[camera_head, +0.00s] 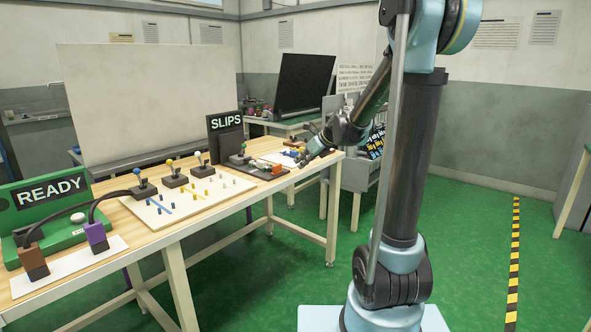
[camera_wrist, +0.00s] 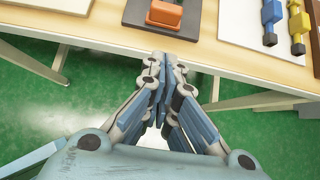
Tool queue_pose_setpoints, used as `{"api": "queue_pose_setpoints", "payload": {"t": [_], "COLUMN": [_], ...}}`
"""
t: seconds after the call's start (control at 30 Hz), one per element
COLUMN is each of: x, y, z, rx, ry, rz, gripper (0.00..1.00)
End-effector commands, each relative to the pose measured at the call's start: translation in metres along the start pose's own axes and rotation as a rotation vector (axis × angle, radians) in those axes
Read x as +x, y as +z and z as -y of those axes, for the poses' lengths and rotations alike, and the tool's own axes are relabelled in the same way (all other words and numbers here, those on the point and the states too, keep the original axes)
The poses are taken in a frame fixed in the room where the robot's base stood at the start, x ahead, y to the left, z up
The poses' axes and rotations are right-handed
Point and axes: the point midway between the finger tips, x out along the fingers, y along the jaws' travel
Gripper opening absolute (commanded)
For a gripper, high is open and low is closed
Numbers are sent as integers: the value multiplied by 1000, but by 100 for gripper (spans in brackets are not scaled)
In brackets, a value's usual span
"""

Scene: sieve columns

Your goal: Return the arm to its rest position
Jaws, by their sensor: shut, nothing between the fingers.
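My gripper (camera_head: 303,158) is at the right end of the wooden workbench (camera_head: 165,232) in the head view, small and partly merged with the things behind it. In the wrist view my gripper (camera_wrist: 163,62) points at the bench's edge, its fingers closed together at the tips with nothing between them. My arm runs from the column on the right down to the bench end. An orange block (camera_wrist: 165,13) on a dark tray (camera_wrist: 138,20) lies just beyond the fingertips; I cannot tell the height gap.
A white sheet (camera_wrist: 265,40) with blue and yellow pieces lies right in the wrist view. Green floor (camera_head: 470,250) is open at right.

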Motion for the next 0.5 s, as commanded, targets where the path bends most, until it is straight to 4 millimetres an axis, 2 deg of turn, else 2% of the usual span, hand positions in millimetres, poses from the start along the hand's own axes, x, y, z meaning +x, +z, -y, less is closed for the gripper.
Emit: {"api": "queue_pose_setpoints", "payload": {"t": [0.1,0.37,0.5], "x": [-15,-30,-41], "y": [0,0,-12], "z": [0,-2,-10], "rx": [2,-6,-92], "ry": [-1,1,-3], "rz": [-1,-2,-25], "gripper": [0,0,0]}}
